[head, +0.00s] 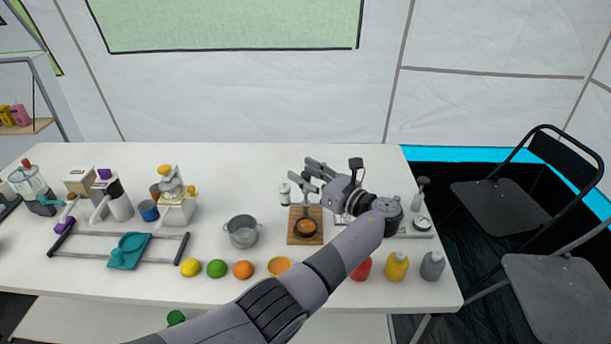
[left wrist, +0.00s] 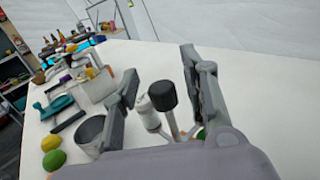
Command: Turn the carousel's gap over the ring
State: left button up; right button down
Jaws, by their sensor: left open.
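My left gripper (head: 302,169) is open, its two fingers spread above and behind a small wooden board (head: 292,239). A dark round cup with brown content (head: 306,228) sits on the board. In the left wrist view, a grey post with a black knob (left wrist: 162,95) stands between the open fingers (left wrist: 160,62), with no visible contact. I cannot make out the carousel's gap or the ring. My right gripper is not in view.
A grey pot (head: 242,231) stands left of the board. A lemon (head: 191,267), a lime (head: 217,269) and an orange (head: 243,270) line the front. The table's back is clear.

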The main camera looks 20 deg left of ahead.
pick_arm(q)
notch_tip(320, 180, up, 9)
jog(key=shift+r, duration=0.2)
dwell(0.3)
